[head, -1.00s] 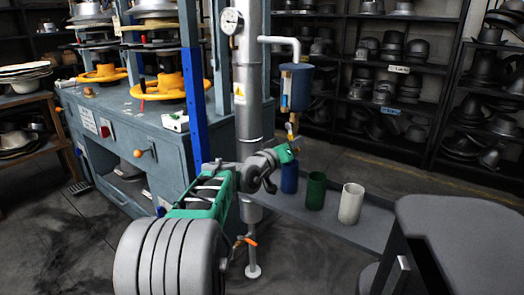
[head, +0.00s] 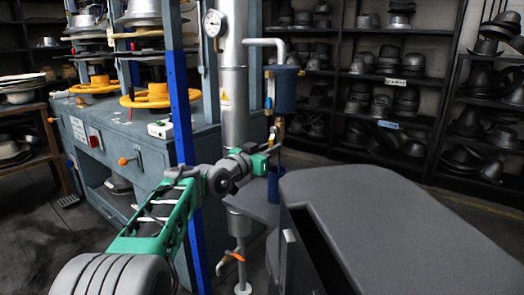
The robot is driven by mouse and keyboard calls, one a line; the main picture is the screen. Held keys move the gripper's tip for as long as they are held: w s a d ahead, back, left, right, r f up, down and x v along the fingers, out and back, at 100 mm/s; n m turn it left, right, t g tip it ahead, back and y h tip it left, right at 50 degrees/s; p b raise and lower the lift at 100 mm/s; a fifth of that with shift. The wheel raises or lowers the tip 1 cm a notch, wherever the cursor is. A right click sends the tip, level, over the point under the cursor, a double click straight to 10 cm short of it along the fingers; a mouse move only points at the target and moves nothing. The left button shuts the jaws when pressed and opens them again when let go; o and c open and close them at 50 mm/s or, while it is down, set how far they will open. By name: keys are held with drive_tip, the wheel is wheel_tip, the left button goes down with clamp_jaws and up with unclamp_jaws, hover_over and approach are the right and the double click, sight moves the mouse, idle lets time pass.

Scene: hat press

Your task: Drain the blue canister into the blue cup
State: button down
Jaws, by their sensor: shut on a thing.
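The blue canister (head: 284,92) hangs at the end of a grey pipe, with a gauge strip on its left side and a small brass valve (head: 276,128) below it. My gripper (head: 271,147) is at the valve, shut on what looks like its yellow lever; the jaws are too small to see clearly. The blue cup (head: 277,190) stands below the valve, upright, its lower part close to the block's edge. A narrow blue strip shows between gripper and cup; I cannot tell whether it is liquid. The cup's inside is hidden.
A large dark grey block (head: 385,215) fills the right foreground and hides most of the low grey shelf (head: 252,207). Racks of hat forms (head: 390,65) line the back.

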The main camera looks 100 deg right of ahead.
idle(0.3)
drive_tip(key=c, duration=1.4)
unclamp_jaws()
drive_tip(key=shift+o, duration=0.2)
drive_tip(key=p+v, duration=0.1)
drive_tip(key=v, duration=0.6)
drive_tip(key=shift+w+a, duration=0.2)
drive_tip(key=shift+w, duration=0.1)
